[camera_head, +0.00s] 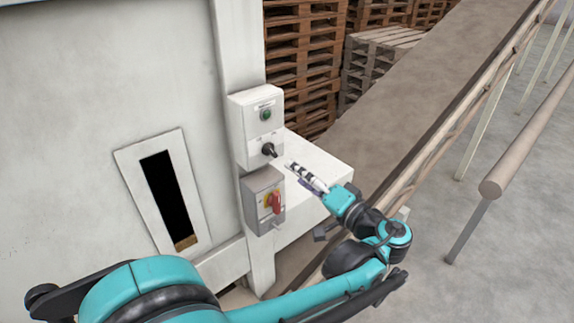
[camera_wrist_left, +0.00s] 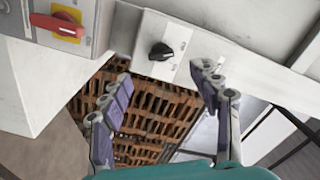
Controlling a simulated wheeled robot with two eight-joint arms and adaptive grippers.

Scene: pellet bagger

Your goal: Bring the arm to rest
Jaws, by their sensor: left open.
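My left arm (camera_head: 345,285) reaches across the head view from the lower left and bends up to the control boxes. My left gripper (camera_head: 291,166) is open and empty, just right of a black rotary knob (camera_head: 269,150) on the white control box (camera_head: 243,125). In the left wrist view the two fingers of the gripper (camera_wrist_left: 165,95) stand wide apart. The black knob (camera_wrist_left: 161,51) shows beyond them, between the fingertips, with nothing gripped. My right gripper is in neither view.
Below the white box hangs a grey box with a red switch (camera_head: 276,202) on yellow. A green button (camera_head: 265,115) sits above the knob. A white machine panel (camera_head: 95,110) with a dark slot stands left. A sloping conveyor (camera_head: 420,95) with a rail (camera_head: 535,130) runs right. Pallets (camera_head: 300,60) are stacked behind.

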